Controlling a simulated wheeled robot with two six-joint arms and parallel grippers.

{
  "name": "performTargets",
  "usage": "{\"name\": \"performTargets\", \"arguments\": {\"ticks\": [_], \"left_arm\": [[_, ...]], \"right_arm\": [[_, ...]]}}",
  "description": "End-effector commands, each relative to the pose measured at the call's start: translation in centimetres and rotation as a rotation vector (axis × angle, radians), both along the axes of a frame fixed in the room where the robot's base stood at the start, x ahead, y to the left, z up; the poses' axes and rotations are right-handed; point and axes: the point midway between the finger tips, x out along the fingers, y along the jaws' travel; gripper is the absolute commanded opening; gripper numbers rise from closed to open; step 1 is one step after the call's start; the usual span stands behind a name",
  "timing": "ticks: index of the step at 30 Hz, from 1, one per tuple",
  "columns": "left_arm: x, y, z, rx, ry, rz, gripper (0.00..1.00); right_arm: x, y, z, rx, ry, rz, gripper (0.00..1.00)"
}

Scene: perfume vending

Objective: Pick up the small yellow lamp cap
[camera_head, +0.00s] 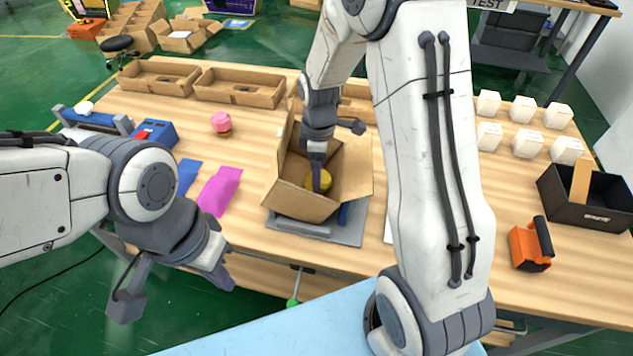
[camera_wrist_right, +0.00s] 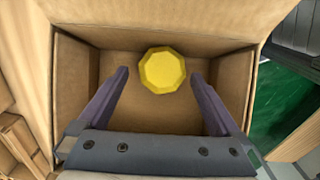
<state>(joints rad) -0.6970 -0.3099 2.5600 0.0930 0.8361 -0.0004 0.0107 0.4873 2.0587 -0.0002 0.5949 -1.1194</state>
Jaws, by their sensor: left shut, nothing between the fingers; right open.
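The small yellow lamp cap (camera_head: 313,181) lies inside an open cardboard box (camera_head: 297,205) on the table. In the right wrist view the cap (camera_wrist_right: 162,70) looks round with faceted edges. My right gripper (camera_head: 318,185) reaches down into the box. Its two fingers (camera_wrist_right: 160,76) are open, with the cap showing between and slightly beyond their tips, a gap on each side. Whether the fingertips are level with the cap is hard to tell. My left gripper (camera_head: 226,279) is shut and empty, in front of the table's left part, away from the box.
The box's walls and flaps stand close around my right gripper. A grey tray (camera_head: 284,225) lies under the box. Pink sheets (camera_head: 218,190) and a pink-red item (camera_head: 222,123) lie left. White boxes (camera_head: 525,145), a black bin (camera_head: 560,204) and an orange tool (camera_head: 527,248) stand right.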

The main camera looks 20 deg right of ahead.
Motion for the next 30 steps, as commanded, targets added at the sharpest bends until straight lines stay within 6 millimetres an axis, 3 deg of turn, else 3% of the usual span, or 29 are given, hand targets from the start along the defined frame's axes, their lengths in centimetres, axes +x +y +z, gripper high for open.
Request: {"name": "performTargets", "arguments": {"ticks": [8,17,23,24,30], "left_arm": [[0.0,0.0,0.5,0.0,0.0,0.0,0.0],[0.0,0.0,0.5,0.0,0.0,0.0,0.0],[0.0,0.0,0.5,0.0,0.0,0.0,0.0],[0.0,0.0,0.5,0.0,0.0,0.0,0.0],[0.0,0.0,0.5,0.0,0.0,0.0,0.0]], "right_arm": [[-0.1,0.4,-4.0,0.0,0.004,0.002,1.0],[0.0,0.4,-4.5,0.0,0.0,0.003,1.0],[0.0,0.4,-4.5,0.0,0.0,0.003,0.23],[0.0,0.4,-4.4,0.0,0.0,0.003,0.18],[0.0,0.4,-4.3,0.0,0.0,0.003,0.18]]}}
